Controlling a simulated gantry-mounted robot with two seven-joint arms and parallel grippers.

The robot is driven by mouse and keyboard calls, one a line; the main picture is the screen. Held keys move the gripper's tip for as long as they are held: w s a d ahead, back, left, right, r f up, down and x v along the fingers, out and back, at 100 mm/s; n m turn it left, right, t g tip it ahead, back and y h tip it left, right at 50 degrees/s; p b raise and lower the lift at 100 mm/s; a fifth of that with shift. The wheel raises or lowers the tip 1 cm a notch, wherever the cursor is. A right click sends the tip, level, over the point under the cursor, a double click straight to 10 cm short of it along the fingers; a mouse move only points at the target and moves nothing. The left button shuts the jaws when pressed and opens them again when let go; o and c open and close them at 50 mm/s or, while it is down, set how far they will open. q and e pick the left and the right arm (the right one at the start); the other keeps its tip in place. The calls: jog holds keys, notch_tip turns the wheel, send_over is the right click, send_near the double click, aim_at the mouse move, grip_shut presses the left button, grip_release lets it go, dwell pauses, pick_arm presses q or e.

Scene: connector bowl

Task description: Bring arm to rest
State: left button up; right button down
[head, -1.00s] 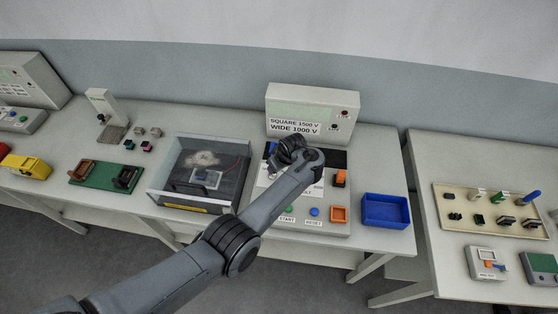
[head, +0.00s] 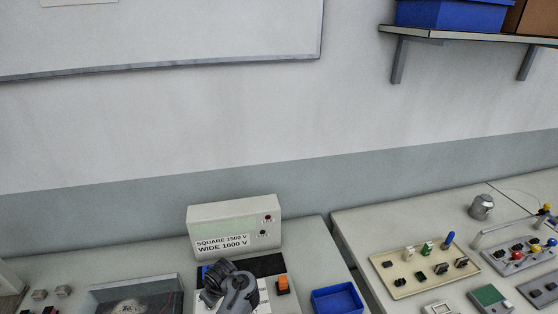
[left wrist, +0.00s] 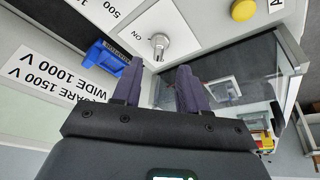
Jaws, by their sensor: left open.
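My left arm's grey wrist (head: 230,288) shows at the bottom of the head view, over the tester panel; it hides its own jaws there. In the left wrist view my left gripper (left wrist: 157,75) has its two dark fingers apart, with nothing between them. Beyond the fingertips are a silver knob (left wrist: 159,43) on a white plate and a blue piece (left wrist: 103,62) left of the fingers. The tester display box (head: 234,228), labelled SQUARE 1500 V and WIDE 1000 V, stands behind my wrist. My right gripper is in neither view.
A clear-lidded box (left wrist: 235,75) lies right of the fingers in the wrist view. An orange piece (head: 282,285) and a blue tray (head: 338,299) are right of my wrist. A beige tray (head: 424,269) holds several small parts on the right table. A shelf (head: 480,36) hangs above.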

pick_arm(q)
jog(key=s+f+m, duration=0.1)
jog(key=s, duration=0.1)
jog(key=s+f+m+h, duration=0.1)
jog(key=s+f, duration=0.1)
jog(key=s+a+f+t, duration=0.1)
jog(key=f, duration=0.1)
jog(key=shift+s+f+m+h, duration=0.15)
jog(key=shift+s+m+h, duration=0.15)
jog(key=shift+s+m, duration=0.1)
jog(key=s+m, duration=0.1)
jog(key=s, duration=0.2)
jog(key=s+m, duration=0.1)
jog(key=s, duration=0.2)
jog(key=s+m+h, duration=0.1)
jog(key=s, duration=0.3)
jog(key=shift+d+m, duration=0.1)
jog(key=shift+m, duration=0.3)
jog(key=s+d+r+m, duration=0.1)
jog(key=s+r+m, duration=0.15)
jog(key=s, duration=0.45)
jog(key=s+d+r+m+h, duration=0.1)
jog(key=s+r+m, duration=0.1)
jog(key=s+r, duration=0.35)
jog(key=s+d+r+m, duration=0.1)
jog(key=s+r+m, duration=0.15)
jog(key=s, duration=0.55)
notch_tip(320, 180, up, 13)
jog(key=p, duration=1.4)
jog(key=shift+w+r, duration=0.2)
